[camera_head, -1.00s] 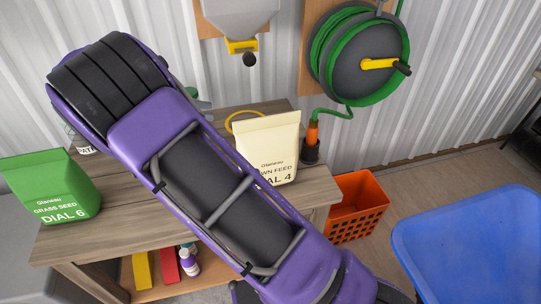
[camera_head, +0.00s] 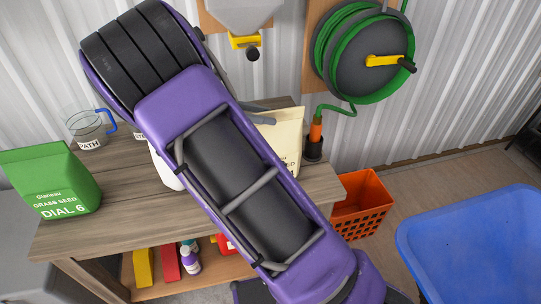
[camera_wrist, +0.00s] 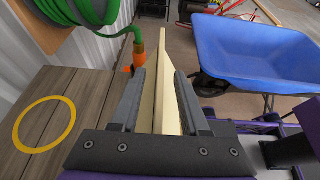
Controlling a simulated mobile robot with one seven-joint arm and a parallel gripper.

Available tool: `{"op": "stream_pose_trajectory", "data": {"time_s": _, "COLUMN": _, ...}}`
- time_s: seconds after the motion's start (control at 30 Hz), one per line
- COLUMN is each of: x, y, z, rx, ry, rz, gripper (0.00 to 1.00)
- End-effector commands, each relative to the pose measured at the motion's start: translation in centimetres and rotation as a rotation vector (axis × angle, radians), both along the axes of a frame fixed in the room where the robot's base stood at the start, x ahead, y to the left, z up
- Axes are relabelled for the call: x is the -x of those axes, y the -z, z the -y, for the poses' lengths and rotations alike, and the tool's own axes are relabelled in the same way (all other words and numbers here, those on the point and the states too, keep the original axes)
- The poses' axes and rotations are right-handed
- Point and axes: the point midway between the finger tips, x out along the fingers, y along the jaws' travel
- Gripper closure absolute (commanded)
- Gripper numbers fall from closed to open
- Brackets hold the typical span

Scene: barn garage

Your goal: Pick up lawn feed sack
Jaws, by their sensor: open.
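The cream lawn feed sack (camera_head: 289,137) stands upright on the wooden bench; my arm hides its left part and most of its label in the head view. In the wrist view the sack (camera_wrist: 160,97) shows edge-on, tall and narrow, between the two grey fingers of my gripper (camera_wrist: 160,76). The gripper is open, with one finger on each side of the sack. A gap shows beside the left finger; I cannot tell whether the right finger touches. In the head view my arm hides most of the gripper.
A green grass seed sack (camera_head: 52,181) and a measuring cup (camera_head: 88,128) stand on the bench's left. A yellow ring (camera_wrist: 45,125) lies on the bench. A hose reel (camera_head: 363,52) hangs behind. An orange crate (camera_head: 362,205) and a blue wheelbarrow (camera_head: 470,245) are at right.

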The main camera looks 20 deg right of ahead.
Motion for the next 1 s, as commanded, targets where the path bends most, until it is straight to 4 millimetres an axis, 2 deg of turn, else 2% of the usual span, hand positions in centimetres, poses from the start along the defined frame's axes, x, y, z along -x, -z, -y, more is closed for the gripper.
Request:
{"op": "stream_pose_trajectory", "data": {"time_s": 0.1, "x": -0.01, "y": 0.2, "z": 0.61, "rx": 0.0, "ry": 0.0, "rz": 0.001, "gripper": 0.55}}
{"op": "stream_pose_trajectory", "data": {"time_s": 0.3, "x": -0.02, "y": 0.19, "z": 0.61, "rx": 0.0, "ry": 0.0, "rz": 0.001, "gripper": 0.57}}
{"op": "stream_pose_trajectory", "data": {"time_s": 0.5, "x": -0.02, "y": 0.19, "z": 0.6, "rx": 0.0, "ry": 0.0, "rz": 0.001, "gripper": 0.93}}
{"op": "stream_pose_trajectory", "data": {"time_s": 0.57, "x": -0.02, "y": 0.18, "z": 0.6, "rx": 0.0, "ry": 0.0, "rz": 0.001, "gripper": 1.0}}
{"op": "stream_pose_trajectory", "data": {"time_s": 1.0, "x": -0.02, "y": 0.19, "z": 0.58, "rx": 0.0, "ry": 0.0, "rz": 0.001, "gripper": 1.0}}
